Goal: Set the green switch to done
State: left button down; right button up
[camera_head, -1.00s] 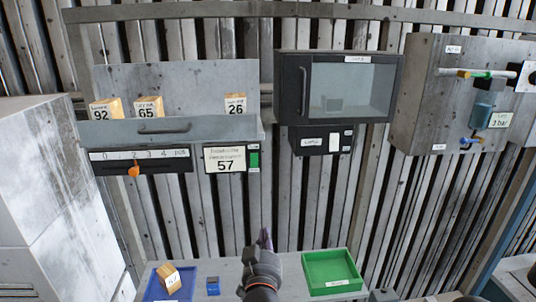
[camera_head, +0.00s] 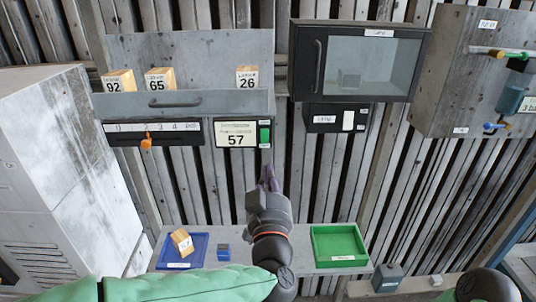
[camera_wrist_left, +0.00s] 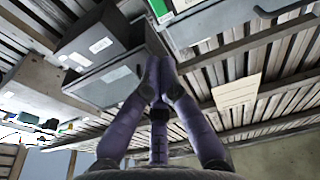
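The green switch (camera_head: 264,134) is a small upright green piece in a pale frame. It sits right beside the display reading 57 (camera_head: 236,134), under the grey drawer front. My left gripper (camera_head: 268,180) is below the switch, pointing up toward it, with a visible gap between them in the picture. Its purple fingers look closed together and empty; in the left wrist view the fingertips (camera_wrist_left: 157,75) meet. I cannot tell for sure which green patch at the top of the wrist view is the switch. My right gripper is not in view.
A slider with an orange knob (camera_head: 146,143) is left of the display. A dark windowed cabinet (camera_head: 308,60) hangs to the right, with a small dark box (camera_head: 322,118) below. A blue tray (camera_head: 200,262) and a green tray (camera_head: 340,262) sit on the shelf below.

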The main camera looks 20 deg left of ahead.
aim_at(266, 130)
pick_arm(q)
jog(key=p+x, duration=0.1)
jog(key=x, duration=1.2)
jog(key=shift+w+p, duration=0.15)
jog(key=shift+p, duration=0.2)
jog(key=r+g+p, duration=0.1)
jog(key=p, duration=0.3)
jog(key=shift+w+a, duration=0.1)
jog(key=shift+w, duration=0.25)
jog(key=shift+f, duration=0.3)
jog(key=shift+a, duration=0.1)
